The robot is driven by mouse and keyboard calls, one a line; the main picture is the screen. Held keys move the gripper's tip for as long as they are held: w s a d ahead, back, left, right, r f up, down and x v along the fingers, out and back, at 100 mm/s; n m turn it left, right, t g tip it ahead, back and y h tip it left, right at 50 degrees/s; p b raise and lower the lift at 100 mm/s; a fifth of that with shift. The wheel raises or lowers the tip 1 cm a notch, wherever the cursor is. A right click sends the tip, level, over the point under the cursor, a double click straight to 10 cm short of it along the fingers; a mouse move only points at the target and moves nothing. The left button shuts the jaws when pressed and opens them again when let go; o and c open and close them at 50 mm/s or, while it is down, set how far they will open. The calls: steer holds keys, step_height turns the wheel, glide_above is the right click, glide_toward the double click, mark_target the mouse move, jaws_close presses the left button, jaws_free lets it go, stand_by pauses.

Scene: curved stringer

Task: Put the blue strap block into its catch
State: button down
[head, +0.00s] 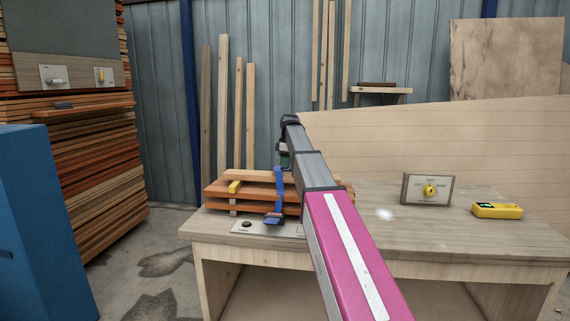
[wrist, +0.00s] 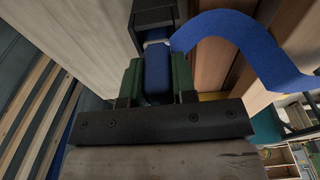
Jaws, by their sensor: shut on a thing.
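My gripper (head: 284,158) is over the wood stack, partly hidden behind my arm in the head view. In the wrist view its green fingers (wrist: 157,80) are shut on the blue strap block (wrist: 157,72), one finger on each side. A blue strap (wrist: 235,35) arcs to the right beside the block. In the head view the strap (head: 279,188) hangs down over the stack's front to a blue fitting (head: 273,218) on a pale plate (head: 262,230). A dark fitting (wrist: 154,13) is just beyond the block in the wrist view; I cannot tell whether it is the catch.
The stacked orange boards (head: 245,195) lie on the workbench (head: 400,235), with a yellow piece (head: 235,187) at their left. A dial box (head: 428,189) and yellow device (head: 497,210) stand at right. The bench between is mostly clear. A blue cabinet (head: 45,220) is at left.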

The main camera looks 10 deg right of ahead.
steer(key=shift+f, duration=0.15)
steer(key=c, duration=0.9)
jaws_free()
steer(key=r, duration=0.4)
steer(key=d+r, duration=0.1)
steer(key=r, duration=0.7)
steer(key=shift+s+d+r, duration=0.15)
steer(key=shift+s+d, duration=0.05)
steer(key=shift+s, duration=0.05)
